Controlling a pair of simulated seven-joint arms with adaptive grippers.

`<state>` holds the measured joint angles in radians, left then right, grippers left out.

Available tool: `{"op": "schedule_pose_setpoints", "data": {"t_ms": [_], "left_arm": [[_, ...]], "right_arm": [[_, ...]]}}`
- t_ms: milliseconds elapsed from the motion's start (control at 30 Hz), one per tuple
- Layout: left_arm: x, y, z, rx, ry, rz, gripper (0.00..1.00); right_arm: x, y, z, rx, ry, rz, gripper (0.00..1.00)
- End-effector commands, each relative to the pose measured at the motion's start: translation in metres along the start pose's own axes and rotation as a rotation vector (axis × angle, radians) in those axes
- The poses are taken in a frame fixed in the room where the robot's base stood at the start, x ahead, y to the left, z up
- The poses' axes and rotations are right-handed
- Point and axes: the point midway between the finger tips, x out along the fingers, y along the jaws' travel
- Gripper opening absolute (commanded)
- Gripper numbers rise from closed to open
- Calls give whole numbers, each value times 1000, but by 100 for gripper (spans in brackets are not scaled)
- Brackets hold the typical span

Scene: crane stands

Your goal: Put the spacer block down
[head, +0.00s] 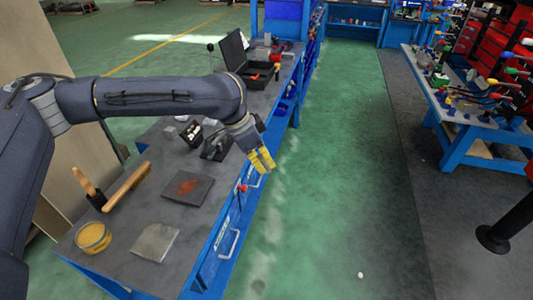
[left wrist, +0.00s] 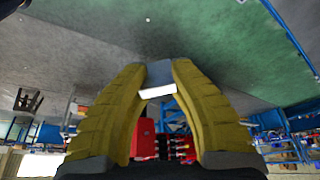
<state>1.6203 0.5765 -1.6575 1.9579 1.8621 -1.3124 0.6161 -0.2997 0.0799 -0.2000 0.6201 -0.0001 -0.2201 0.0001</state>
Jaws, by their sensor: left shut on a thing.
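My left gripper (head: 262,160) has yellow fingers and hangs at the right edge of the workbench, by the blue drawer side and the green floor. In the left wrist view the two yellow fingers (left wrist: 160,85) are shut on a small block, which I take to be the spacer block (left wrist: 158,91). It has a bright white face and a blue-grey face, and sits between the fingertips. In the head view I cannot make out the block; the fingers hide it or it is too small. My right gripper is not in view.
The grey workbench top (head: 138,265) bears a dark plate with a rusty patch (head: 187,188), a pale grey plate (head: 156,243), a yellow tin (head: 93,237), brushes (head: 127,185) and an open black case (head: 250,65). A tool-covered table (head: 465,118) stands right. Green floor between is mostly clear.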

Motion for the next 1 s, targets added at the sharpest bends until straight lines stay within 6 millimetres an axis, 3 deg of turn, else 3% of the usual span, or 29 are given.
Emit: {"op": "schedule_pose_setpoints", "data": {"t_ms": [600, 833, 1000], "left_arm": [[20, 3, 23, 302, -1, 127, 0], [20, 3, 24, 299, -1, 125, 0], [20, 1, 27, 196, 0, 80, 0]], "right_arm": [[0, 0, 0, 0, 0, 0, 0], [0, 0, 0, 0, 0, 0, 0], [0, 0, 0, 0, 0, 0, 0]]}}
